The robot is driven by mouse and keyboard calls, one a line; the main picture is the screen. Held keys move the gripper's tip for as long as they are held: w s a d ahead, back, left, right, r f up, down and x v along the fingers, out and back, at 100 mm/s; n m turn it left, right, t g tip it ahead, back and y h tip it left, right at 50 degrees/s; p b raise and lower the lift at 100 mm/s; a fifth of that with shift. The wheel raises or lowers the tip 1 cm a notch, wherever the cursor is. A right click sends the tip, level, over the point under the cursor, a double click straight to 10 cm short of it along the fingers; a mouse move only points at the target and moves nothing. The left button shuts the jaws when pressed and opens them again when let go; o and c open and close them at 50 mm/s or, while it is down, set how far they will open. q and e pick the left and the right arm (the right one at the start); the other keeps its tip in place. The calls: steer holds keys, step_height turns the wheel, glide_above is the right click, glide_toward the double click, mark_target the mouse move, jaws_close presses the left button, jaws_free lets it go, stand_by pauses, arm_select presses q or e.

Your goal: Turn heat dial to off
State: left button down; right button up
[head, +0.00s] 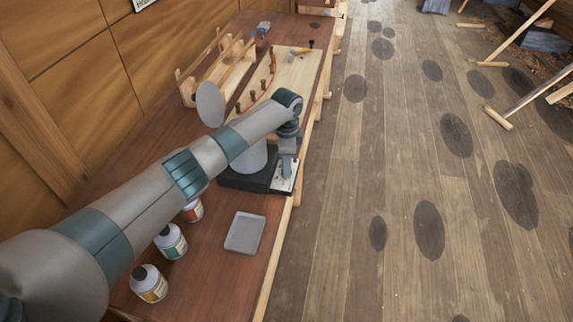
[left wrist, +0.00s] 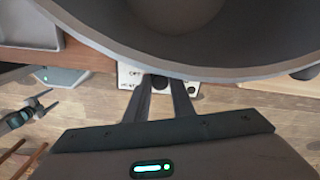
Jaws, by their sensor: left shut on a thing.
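The heat dial (left wrist: 161,82) is a small dark knob on a white panel with dark lettering. The panel (left wrist: 128,72) is on the front of a black-based heater (head: 236,181) on the bench. My left gripper (head: 284,178) reaches down over the panel from above. In the left wrist view its two fingers (left wrist: 163,92) are shut on the dial, one on each side. The fingers hide part of the dial, so its pointer setting cannot be read. My right gripper (left wrist: 44,101) seems to show small at the left of the left wrist view; its jaws are unclear.
A grey pot (head: 254,156) stands on the heater; its rim is close above my fingers in the wrist view. A grey tray (head: 245,233) and several bottles (head: 171,242) stand nearer on the bench. A wooden rack (head: 188,88) stands behind.

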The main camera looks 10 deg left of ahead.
arm_select(q)
steer(key=c, duration=1.5)
jaws_free()
steer(key=shift+r+b, duration=2.65)
steer(key=shift+r, duration=6.1)
